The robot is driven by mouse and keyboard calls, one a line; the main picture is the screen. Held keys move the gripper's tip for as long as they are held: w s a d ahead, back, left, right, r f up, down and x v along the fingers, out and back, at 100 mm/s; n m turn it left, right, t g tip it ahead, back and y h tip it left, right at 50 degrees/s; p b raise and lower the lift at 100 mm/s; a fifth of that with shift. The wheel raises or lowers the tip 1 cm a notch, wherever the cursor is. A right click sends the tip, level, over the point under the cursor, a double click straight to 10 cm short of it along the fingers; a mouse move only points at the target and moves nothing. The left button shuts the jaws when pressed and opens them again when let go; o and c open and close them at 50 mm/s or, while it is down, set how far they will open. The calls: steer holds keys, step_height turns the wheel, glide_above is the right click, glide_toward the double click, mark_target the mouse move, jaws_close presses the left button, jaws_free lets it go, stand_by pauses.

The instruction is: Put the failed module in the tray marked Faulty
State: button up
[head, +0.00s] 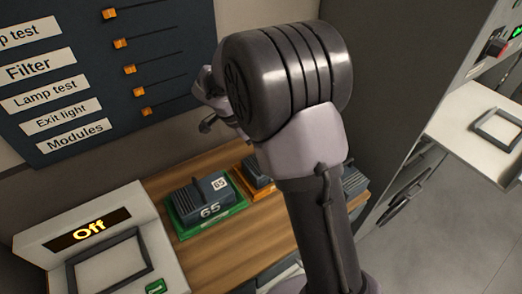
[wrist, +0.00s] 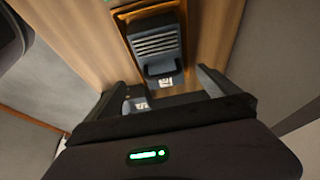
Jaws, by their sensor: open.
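A dark blue module (head: 200,192) marked 65 sits in a green tray (head: 184,234) on the wooden counter in the head view. An orange tray (head: 247,172) beside it is partly hidden by my arm. In the wrist view a ridged blue-grey module (wrist: 155,42) with a small white label lies in an orange-rimmed tray (wrist: 150,10). My gripper (wrist: 163,88) is open and empty, its fingers apart below that module in the picture. A second labelled blue part (wrist: 138,103) shows near the left finger. No Faulty marking is readable, and I cannot tell which module failed.
A slider panel (head: 110,75) with labels hangs above. Another blue-grey module (head: 354,181) shows right of my arm. A light shelf (head: 460,140) is at the right.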

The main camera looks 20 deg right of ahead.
steer(key=s+a+r+n+t+y, duration=0.1)
steer(key=s+a+r+n+y, duration=0.15)
steer(key=s+r, duration=0.55)
steer(key=s+a+r+n+t+y, duration=0.2)
steer(key=s+a+r+n, duration=0.15)
steer(key=s+r, duration=0.45)
steer(key=s+a+f+n+t+y, duration=0.1)
steer(key=s+a+n, duration=0.3)
steer(key=s, duration=0.7)
steer(key=shift+f+n+t+y, duration=0.4)
steer(key=shift+f+n+y, duration=0.05)
steer(key=shift+n+y, duration=0.2)
